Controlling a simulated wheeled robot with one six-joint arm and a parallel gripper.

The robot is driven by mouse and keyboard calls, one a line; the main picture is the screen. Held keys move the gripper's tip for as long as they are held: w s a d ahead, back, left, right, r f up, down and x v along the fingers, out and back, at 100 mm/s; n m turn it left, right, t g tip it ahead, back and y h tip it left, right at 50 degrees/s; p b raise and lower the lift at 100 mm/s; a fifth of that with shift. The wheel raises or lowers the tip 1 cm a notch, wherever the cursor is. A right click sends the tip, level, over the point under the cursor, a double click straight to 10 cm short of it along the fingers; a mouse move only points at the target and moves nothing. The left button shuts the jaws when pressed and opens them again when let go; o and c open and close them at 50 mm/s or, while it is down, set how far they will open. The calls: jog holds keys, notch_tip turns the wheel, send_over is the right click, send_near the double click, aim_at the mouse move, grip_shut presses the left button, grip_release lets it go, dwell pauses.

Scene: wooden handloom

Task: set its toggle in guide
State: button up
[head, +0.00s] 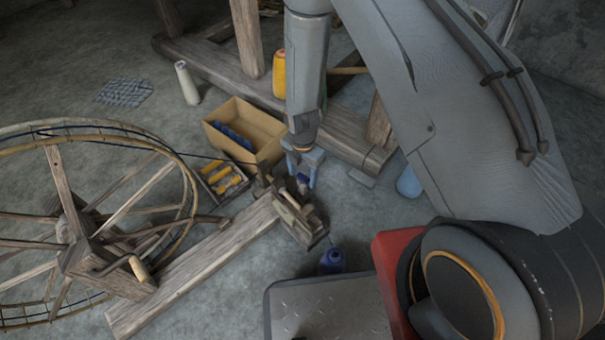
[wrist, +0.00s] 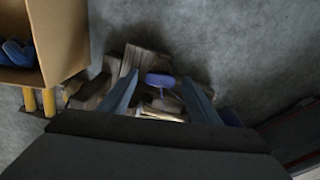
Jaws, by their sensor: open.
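My gripper (head: 303,172) points down over the wooden block assembly (head: 300,218) at the end of the spinning wheel's plank. In the wrist view my gripper (wrist: 160,79) is open, with one blue finger on each side. A small blue rounded piece (wrist: 159,80), perhaps the toggle, shows between the fingers, and a gap is visible on both sides of it. The assembly's wooden parts (wrist: 150,62) lie beneath. I cannot make out the guide clearly.
A spoked wheel (head: 75,230) with a crank stands left, on a plank (head: 190,262). A cardboard box (head: 262,122) and a tray of yellow-handled items (head: 212,190) sit behind left. Loom beams (head: 215,65) are behind.

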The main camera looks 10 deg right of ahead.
jog(key=shift+r+p, duration=1.5)
jog(key=shift+r, duration=2.4)
jog(key=s+a+r+m, duration=0.3)
jog(key=r, duration=0.5)
jog(key=s+a+r+m, duration=0.2)
jog(key=r+m, duration=0.2)
jog(key=r, duration=0.4)
jog(key=s+a+r+m, duration=0.3)
jog(key=r, duration=0.5)
jog(key=s+r+m+y, duration=0.2)
jog(key=s+r+m, duration=0.9)
jog(key=s+r, duration=0.45)
jog(key=s+d+r+m+h+p, duration=0.1)
jog(key=d+r+m+p, duration=0.2)
jog(key=d+r+p, duration=0.7)
jog(key=s+d+r+m+h+p, duration=0.1)
jog(key=d+r+m+p, duration=0.2)
jog(key=d+r+p, duration=0.7)
notch_tip(320, 180, up, 5)
jog(key=p, duration=1.4)
jog(key=shift+d, duration=0.3)
